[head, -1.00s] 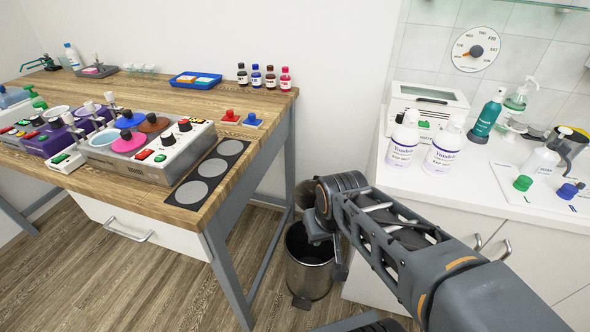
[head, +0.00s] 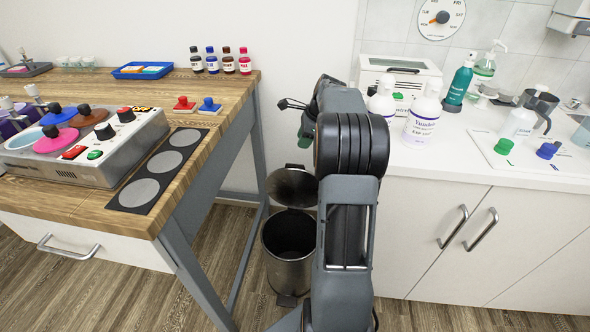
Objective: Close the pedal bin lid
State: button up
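The pedal bin (head: 287,268) is a metal cylinder with a dark rim, standing on the floor between the wooden bench and the white cabinet. Its round dark lid (head: 293,187) stands raised at the back, and the opening shows dark inside. The pedal (head: 288,300) is low at the front. My arm stands upright just right of the bin and covers part of its right side. My gripper (head: 290,104) is above the lid, apart from it, near the wall. It is small and partly hidden by my arm, so its finger opening is unclear.
The wooden bench (head: 222,97) with a control panel (head: 95,150) and bottles stands left; its leg is close to the bin. The white cabinet (head: 440,230) is right, with white bottles (head: 422,118) near my arm. Some floor is clear in front of the bench.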

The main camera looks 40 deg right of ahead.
jog(key=shift+m, duration=0.9)
jog(key=d+b+x, duration=0.1)
jog(key=x, duration=0.3)
jog(key=b+x, duration=0.2)
jog(key=x, duration=0.3)
jog(key=d+b+x, duration=0.1)
jog(key=b+x, duration=0.1)
jog(key=x, duration=0.3)
jog(key=shift+w+d+f, duration=0.25)
jog(key=shift+w+f, duration=0.05)
jog(key=shift+f, duration=0.1)
grip_shut()
